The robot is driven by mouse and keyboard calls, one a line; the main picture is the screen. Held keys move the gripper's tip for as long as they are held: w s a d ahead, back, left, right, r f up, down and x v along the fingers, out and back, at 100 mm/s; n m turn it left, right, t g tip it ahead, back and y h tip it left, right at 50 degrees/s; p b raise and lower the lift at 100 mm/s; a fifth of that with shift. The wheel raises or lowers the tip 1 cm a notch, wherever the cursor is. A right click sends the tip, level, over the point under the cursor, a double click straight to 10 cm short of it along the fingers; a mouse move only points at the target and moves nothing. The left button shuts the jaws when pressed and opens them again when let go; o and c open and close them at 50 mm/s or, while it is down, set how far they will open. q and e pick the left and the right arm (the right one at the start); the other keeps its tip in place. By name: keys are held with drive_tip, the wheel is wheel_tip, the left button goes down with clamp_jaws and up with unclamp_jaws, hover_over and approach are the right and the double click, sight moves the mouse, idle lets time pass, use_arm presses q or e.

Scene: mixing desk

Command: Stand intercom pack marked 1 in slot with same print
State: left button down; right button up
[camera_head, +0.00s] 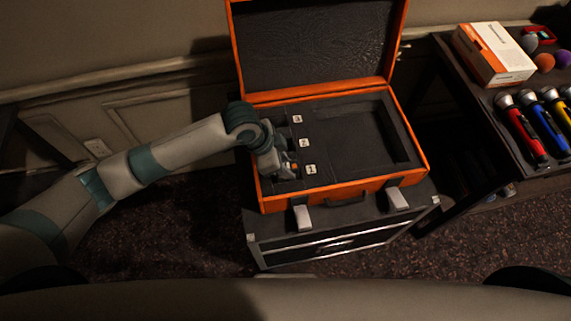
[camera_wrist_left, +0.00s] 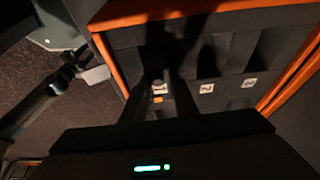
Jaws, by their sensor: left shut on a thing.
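An open orange case (camera_head: 340,193) has a dark foam insert with slots along its left side. White labels beside the slots read 3 (camera_head: 298,119), 2 (camera_head: 305,143) and 1 (camera_head: 311,170), from back to front. My left gripper (camera_head: 287,168) points down at the front slot, by label 1, and is shut on a dark intercom pack with a small orange part (camera_wrist_left: 158,99). The fingers and shadow hide most of the pack, and I cannot read its print or tell how deep it sits. My right gripper is not in view.
The case's raised lid (camera_head: 315,45) stands behind. The case rests on a black flight case (camera_head: 330,240). The case's wide right compartment (camera_head: 350,135) looks empty.

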use_arm(q)
drive_tip(key=shift+f, duration=0.2)
idle(0.5)
drive_tip(key=c, duration=1.3)
unclamp_jaws()
drive_tip(key=shift+c, duration=0.2)
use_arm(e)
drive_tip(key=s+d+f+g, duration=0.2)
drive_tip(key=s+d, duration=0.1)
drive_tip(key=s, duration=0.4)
use_arm(q)
drive_tip(key=b+v, duration=0.1)
drive_tip(key=v, duration=1.6)
drive_tip(key=shift+b, duration=0.35)
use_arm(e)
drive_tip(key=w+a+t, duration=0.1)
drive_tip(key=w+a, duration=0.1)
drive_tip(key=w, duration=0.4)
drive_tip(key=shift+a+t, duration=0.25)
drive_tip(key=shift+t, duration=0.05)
use_arm(q)
drive_tip(key=shift+s, duration=0.1)
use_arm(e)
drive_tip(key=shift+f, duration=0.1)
